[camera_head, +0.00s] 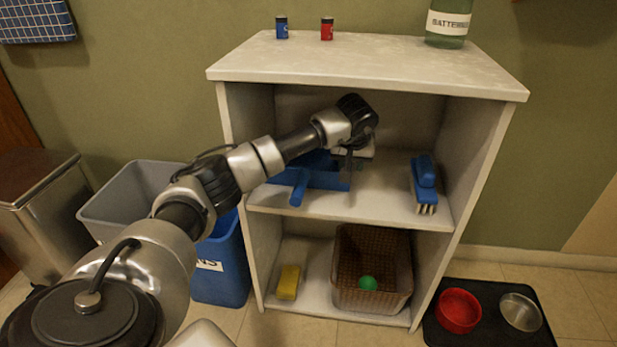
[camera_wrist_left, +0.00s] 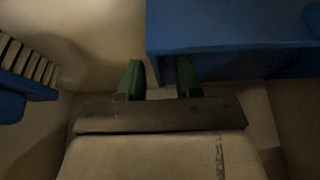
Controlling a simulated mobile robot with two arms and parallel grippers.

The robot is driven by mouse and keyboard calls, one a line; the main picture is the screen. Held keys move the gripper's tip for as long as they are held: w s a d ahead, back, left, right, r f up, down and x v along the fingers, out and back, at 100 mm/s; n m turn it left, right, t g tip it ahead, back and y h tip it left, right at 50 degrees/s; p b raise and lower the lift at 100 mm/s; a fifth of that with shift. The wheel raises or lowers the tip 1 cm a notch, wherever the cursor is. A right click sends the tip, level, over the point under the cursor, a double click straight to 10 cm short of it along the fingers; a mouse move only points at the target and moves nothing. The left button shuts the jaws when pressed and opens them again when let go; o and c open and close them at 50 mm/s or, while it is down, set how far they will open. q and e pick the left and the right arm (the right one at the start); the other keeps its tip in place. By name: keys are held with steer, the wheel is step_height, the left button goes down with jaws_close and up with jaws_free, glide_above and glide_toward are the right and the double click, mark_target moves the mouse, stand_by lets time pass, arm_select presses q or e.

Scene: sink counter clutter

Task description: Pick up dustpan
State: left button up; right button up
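The blue dustpan (camera_head: 325,180) lies on the middle shelf, toward its left side. My left arm crosses in front of it and hides part of it. My left gripper (camera_head: 352,162) is inside the shelf, just behind the dustpan's right end. In the left wrist view the green fingertips (camera_wrist_left: 158,80) stand apart with a gap between them. The dustpan (camera_wrist_left: 230,40) fills the upper right there, its edge near the gap and close to the right finger. I cannot tell whether they touch. My right gripper is not in view.
Below are a yellow sponge (camera_head: 289,282) and a wicker basket (camera_head: 372,295).

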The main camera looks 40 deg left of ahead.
arm_select(q)
steer(key=shift+f, duration=0.1)
jaws_close()
stand_by(0.4)
